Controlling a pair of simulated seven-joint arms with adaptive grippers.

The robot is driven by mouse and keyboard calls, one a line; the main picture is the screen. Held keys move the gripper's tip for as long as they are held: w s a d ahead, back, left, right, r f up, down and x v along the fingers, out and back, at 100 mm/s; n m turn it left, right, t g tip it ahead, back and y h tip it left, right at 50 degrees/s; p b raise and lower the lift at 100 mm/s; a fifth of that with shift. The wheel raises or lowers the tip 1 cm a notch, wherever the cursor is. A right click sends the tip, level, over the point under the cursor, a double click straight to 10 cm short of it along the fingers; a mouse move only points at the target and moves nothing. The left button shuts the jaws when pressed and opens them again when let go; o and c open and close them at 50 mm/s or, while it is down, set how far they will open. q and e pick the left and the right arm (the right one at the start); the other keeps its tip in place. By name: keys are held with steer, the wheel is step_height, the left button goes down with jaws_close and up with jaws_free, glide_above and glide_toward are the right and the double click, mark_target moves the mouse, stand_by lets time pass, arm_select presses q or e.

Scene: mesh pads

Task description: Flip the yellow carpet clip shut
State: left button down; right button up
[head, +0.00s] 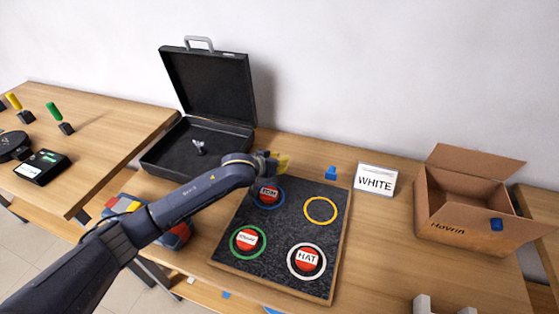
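A yellow piece (284,163), which looks like the yellow clip, shows at the tip of my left gripper (270,164), above the back edge of the dark carpet board (290,228). The gripper hides part of the piece, and I cannot tell whether the fingers hold it or whether the clip is open or shut. The yellow ring (321,199) on the board is empty. Red labelled discs lie in the blue ring (279,204), the green ring (234,249) and the white ring (291,268).
An open black case (212,88) stands behind my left arm. A small blue piece (330,173) and a "WHITE" sign (376,180) stand behind the board. An open cardboard box (450,215) is at right. Left is a side table (95,125) with small items.

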arm_select(q)
steer(key=c, duration=1.2)
jaws_free()
steer(key=shift+s+a, duration=0.1)
steer(key=v, duration=1.1)
steer(key=shift+s+a+r, duration=0.15)
steer(key=shift+s+r, duration=0.1)
